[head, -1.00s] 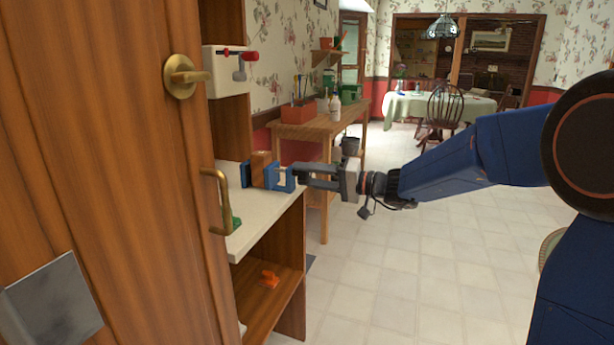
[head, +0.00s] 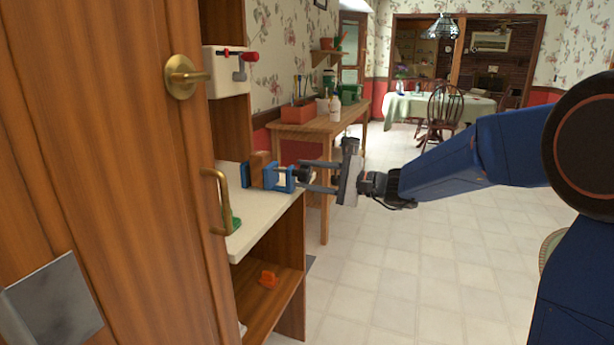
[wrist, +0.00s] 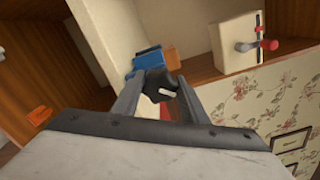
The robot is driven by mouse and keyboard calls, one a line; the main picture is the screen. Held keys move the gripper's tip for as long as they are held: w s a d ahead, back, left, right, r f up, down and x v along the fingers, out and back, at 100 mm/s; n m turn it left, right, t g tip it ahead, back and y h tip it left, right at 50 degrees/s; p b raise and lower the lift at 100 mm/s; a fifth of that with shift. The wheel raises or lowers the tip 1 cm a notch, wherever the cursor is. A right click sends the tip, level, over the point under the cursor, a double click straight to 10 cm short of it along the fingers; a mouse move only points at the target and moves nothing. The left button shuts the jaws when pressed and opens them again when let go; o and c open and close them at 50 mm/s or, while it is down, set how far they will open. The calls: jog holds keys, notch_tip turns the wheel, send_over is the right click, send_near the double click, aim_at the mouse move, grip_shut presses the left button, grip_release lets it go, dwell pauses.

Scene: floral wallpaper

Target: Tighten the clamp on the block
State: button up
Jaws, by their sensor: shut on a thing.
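A blue clamp (head: 281,178) sits on the pale counter around or against a brown wooden block (head: 259,167); the exact contact is hard to tell. The clamp also shows in the wrist view (wrist: 147,58), with the block (wrist: 172,57) beside it. My gripper (head: 305,175) reaches in from the right, level with the clamp. In the wrist view its fingers (wrist: 160,90) are shut on the clamp's dark knob (wrist: 159,82), which has a small white mark. The fingers partly hide the knob, and the clamp's screw is mostly hidden.
The pale counter (head: 262,212) has a green object (head: 232,222) near its front. An orange object (head: 268,279) lies on the shelf below. A white box with a red-handled fitting (head: 225,70) is on the wall. A wooden door with a brass handle (head: 220,200) fills the left.

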jog(key=m, duration=0.4)
jog(key=shift+f+m, duration=0.1)
jog(key=shift+m, duration=0.3)
jog(key=m, duration=0.3)
jog(key=shift+m, duration=0.3)
jog(key=m, duration=0.4)
jog(key=shift+w, duration=0.1)
jog(key=shift+d+m, duration=0.1)
jog(key=shift+m, duration=1.7)
jog(key=o, duration=1)
jog(key=shift+o, duration=0.2)
